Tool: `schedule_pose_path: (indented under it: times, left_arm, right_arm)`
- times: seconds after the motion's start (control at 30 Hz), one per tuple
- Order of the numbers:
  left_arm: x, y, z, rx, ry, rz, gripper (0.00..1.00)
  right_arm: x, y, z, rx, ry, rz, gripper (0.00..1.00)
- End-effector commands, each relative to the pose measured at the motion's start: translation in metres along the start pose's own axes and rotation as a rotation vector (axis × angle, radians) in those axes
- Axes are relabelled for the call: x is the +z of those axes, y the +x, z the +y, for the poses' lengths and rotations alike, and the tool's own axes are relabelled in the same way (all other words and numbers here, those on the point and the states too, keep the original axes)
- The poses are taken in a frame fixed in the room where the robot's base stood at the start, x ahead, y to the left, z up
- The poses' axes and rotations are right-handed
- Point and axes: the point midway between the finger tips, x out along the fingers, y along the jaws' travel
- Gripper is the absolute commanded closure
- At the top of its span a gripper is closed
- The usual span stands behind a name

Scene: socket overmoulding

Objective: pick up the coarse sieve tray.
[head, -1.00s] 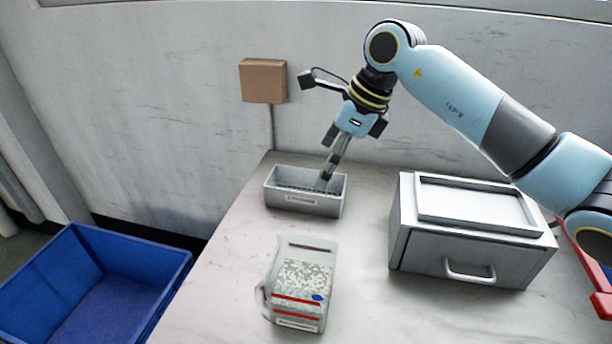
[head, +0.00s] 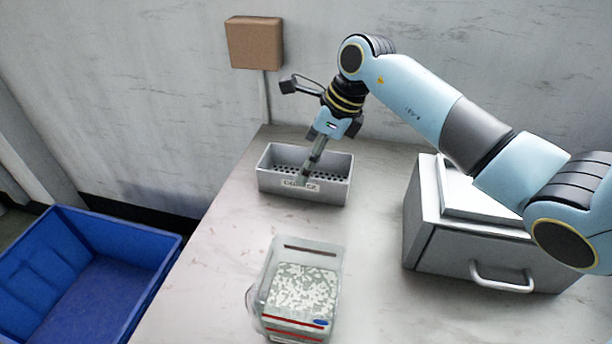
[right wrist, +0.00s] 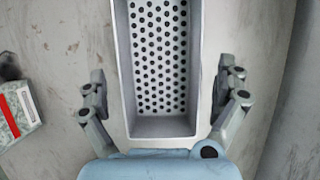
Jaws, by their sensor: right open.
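The coarse sieve tray (head: 334,190) is a grey rectangular tray with a perforated bottom and a label on its front wall. It sits on the table near the back edge in the head view. In the right wrist view the tray (right wrist: 165,128) lies between the two fingers of my right gripper (right wrist: 164,85), with a gap on each side. The right gripper (head: 306,178) is open and points down at the tray. In the head view its fingertips overlap the tray's front side, and their exact height is hard to tell. My left gripper is not in view.
A clear jug (head: 300,255) of pale granules with red stripes stands in front of the tray. A grey metal box (head: 450,250) with a handle is at the right. A blue bin (head: 155,275) is at the lower left. A brown box (head: 255,43) is on the wall.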

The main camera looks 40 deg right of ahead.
Motion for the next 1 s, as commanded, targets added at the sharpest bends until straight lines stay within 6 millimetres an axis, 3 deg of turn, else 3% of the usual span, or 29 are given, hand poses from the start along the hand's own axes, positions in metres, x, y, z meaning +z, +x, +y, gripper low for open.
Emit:
schedule_pose_path:
  times: [0.17, 0.43, 0.8, 1.0]
  left_arm:
    - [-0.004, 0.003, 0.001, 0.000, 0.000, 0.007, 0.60]
    - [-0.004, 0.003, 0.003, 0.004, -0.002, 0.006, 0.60]
    - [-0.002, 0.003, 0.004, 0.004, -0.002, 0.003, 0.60]
    - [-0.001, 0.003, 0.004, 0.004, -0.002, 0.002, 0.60]
  right_arm:
    - [0.000, 0.023, 0.000, 0.000, 0.001, 0.000, 0.00]
    - [0.000, 0.026, 0.000, -0.001, 0.000, 0.001, 0.01]
    - [0.000, 0.026, 0.000, -0.001, 0.000, 0.001, 0.50]
    - [0.000, 0.026, 0.000, -0.001, 0.000, 0.000, 0.50]
